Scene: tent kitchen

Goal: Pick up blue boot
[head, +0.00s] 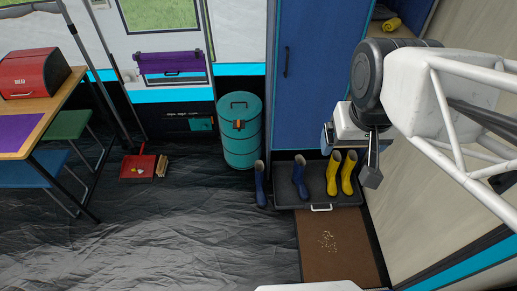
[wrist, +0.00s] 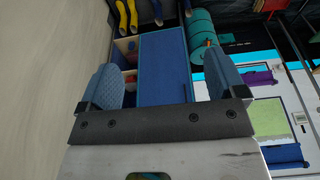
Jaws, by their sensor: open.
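Two blue boots stand near the blue cabinet. One blue boot (head: 300,180) stands upright on the dark boot tray (head: 318,198), left of two yellow boots. The other blue boot (head: 260,184) stands on the floor just left of the tray. In the wrist view, dark blue boots (wrist: 157,12) show at the top edge, beyond the fingers. My gripper (head: 372,165) is up in front of the cabinet's right side, above and right of the yellow boots, apart from both blue boots. In the wrist view its two fingers (wrist: 160,88) are wide apart with nothing between them.
Yellow boots (head: 341,173) stand on the tray's right part. A teal barrel (head: 240,140) is left of the blue cabinet (head: 315,80). A brown mat (head: 335,255) with crumbs lies before the tray. A red dustpan (head: 137,168) and a table are left. Floor at centre left is clear.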

